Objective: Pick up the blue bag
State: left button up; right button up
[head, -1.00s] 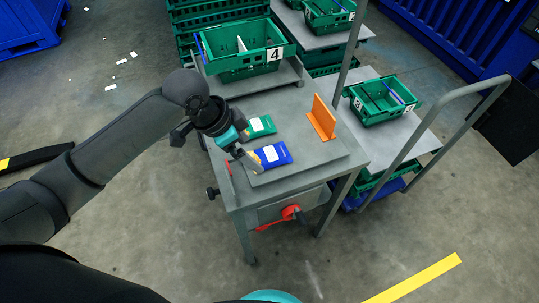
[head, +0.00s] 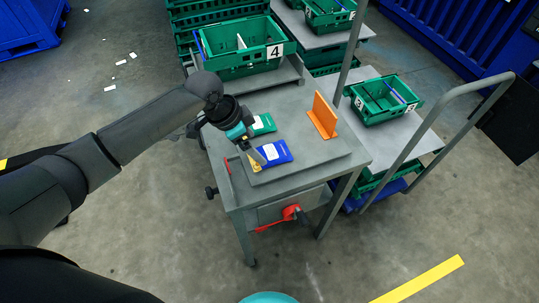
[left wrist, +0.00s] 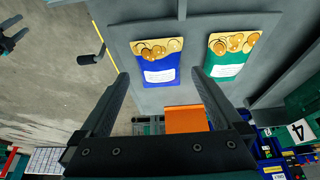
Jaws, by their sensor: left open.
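The blue bag (head: 277,152) lies flat on the grey table, with a white label and a yellow end with pictured food. In the left wrist view the blue bag (left wrist: 157,68) shows whole between the fingers' lines. My left gripper (head: 258,162) is open over the bag's left part in the head view and hides some of it. In the left wrist view its two dark fingers (left wrist: 160,78) are spread, with nothing gripped. Whether they touch the bag, I cannot tell. My right gripper is not clearly seen.
A green bag (head: 264,124) lies close beside the blue one, partly hidden by my gripper. An orange upright plate (head: 323,116) stands to the right. Green crate 4 (head: 243,63) is behind the table. A smaller green crate (head: 382,101) stands on a cart at right.

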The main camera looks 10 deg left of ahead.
aim_at(264, 153)
pick_arm(q)
jog(key=b+x, duration=0.1)
jog(key=x, duration=0.4)
jog(key=shift+w+d, duration=0.1)
jog(key=shift+d, duration=0.15)
jog(key=c, duration=1)
jog(key=shift+r, duration=0.1)
notch_tip(264, 153, up, 20)
jog(key=p, duration=0.4)
jog(key=s+a+n+y+b, duration=0.1)
jog(key=n+b, duration=0.1)
jog(key=n, duration=0.1)
jog(key=s+a+r+n+t+y+b, duration=0.1)
jog(key=n+b, duration=0.1)
jog(key=n, duration=0.2)
jog(key=s+a+n+t+y+b, duration=0.1)
jog(key=s+n+b, duration=0.1)
jog(key=n, duration=0.2)
jog(key=shift+a+r+y, duration=0.25)
jog(key=shift+r+y, duration=0.05)
jog(key=shift+r, duration=0.1)
